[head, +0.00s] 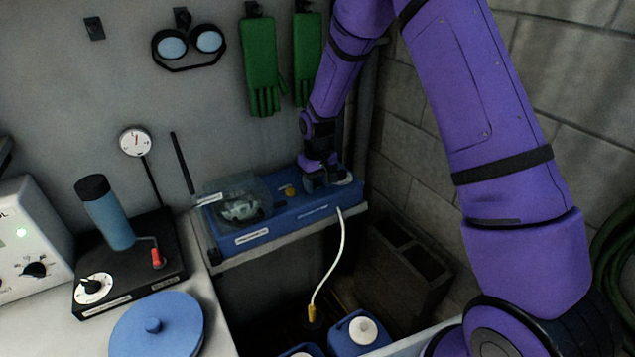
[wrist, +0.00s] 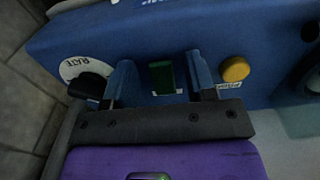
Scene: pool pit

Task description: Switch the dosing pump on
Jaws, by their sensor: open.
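The dosing pump (head: 275,222) is a long blue box on a ledge by the back wall, with a clear cover over its left part. In the wrist view its blue face (wrist: 215,30) carries a green rocker switch (wrist: 162,78), a yellow round button (wrist: 235,69) and a black knob on a white RATE dial (wrist: 84,78). My gripper (head: 318,180) is over the pump's right part. In the wrist view my gripper (wrist: 160,82) is open, its two fingers on either side of the green switch. I cannot tell whether the fingers touch the pump.
A black stand with a blue cylinder (head: 108,215) and a blue lid (head: 155,325) are at left. Goggles (head: 190,45) and green gloves (head: 262,65) hang behind. A block wall bounds the right.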

